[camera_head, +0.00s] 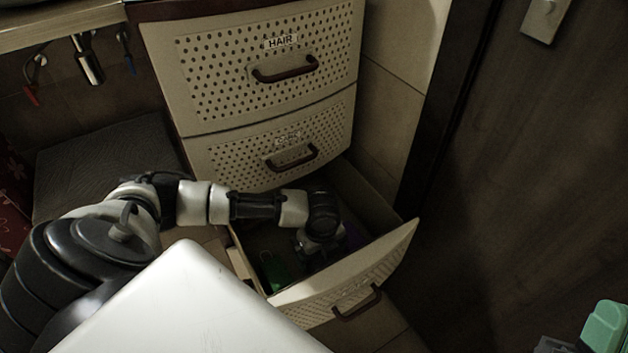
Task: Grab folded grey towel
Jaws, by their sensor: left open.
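My left arm comes in from the left and reaches down into the open bottom drawer (350,285). My left gripper (308,252) points down inside it and is open; its fingertips are dark and hard to make out. A green item (272,271) and a purple item (354,237) lie in the drawer beside the gripper. I cannot clearly pick out a folded grey towel; the drawer's inside is dark and partly hidden by my wrist. I cannot make out my right gripper's jaws.
Two closed perforated drawers (225,75) with dark handles stand above the open one. A grey textured block (105,165) sits under the sink at left. A dark door (540,170) is at right. A mint-green object (604,326) shows at the bottom right corner.

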